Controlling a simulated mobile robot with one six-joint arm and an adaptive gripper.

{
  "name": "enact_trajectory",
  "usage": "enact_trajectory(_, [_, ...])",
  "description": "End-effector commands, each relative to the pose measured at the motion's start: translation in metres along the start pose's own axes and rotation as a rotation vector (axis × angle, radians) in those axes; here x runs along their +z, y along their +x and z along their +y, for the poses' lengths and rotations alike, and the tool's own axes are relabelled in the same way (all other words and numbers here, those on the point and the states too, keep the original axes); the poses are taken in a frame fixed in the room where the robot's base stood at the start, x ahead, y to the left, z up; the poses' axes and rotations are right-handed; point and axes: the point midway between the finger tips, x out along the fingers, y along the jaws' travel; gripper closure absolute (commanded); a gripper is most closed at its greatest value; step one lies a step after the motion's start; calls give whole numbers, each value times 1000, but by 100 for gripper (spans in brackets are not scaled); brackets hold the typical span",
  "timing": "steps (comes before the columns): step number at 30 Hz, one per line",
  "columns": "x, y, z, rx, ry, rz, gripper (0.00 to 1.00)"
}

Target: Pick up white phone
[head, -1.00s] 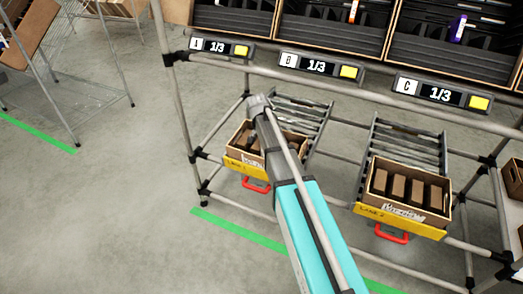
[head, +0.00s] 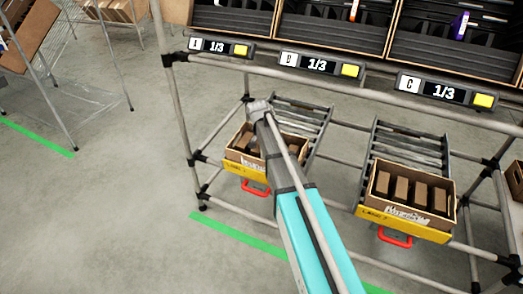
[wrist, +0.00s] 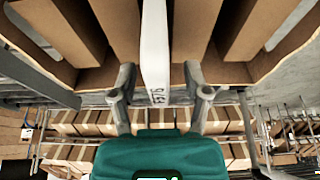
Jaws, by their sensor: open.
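A white phone (wrist: 155,45), seen as a narrow white slab with dark printed characters on its end, stands among brown boxes in a carton in the wrist view. My gripper (wrist: 159,72) is open, with one finger on each side of the white phone's near end. I see a gap between each finger and the phone. In the head view my arm reaches over the left lower carton (head: 236,155) with brown contents. The arm covers part of that carton, and I cannot make out the white phone or my fingertips there.
Brown boxes (wrist: 116,28) stand close on both sides of the phone, inside the carton walls. A second carton (head: 381,184) of brown boxes sits on the right rack lane. Rack tubes (head: 350,86) and the display rail above run close to my arm.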

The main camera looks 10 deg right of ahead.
Motion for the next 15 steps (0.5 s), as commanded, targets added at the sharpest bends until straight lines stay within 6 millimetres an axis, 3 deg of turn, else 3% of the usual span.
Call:
enact_trajectory(2, [0,0,0,0,0,0,39])
enact_trajectory(12, [0,0,0,0,0,0,100])
enact_trajectory(15, [0,0,0,0,-1,0,100])
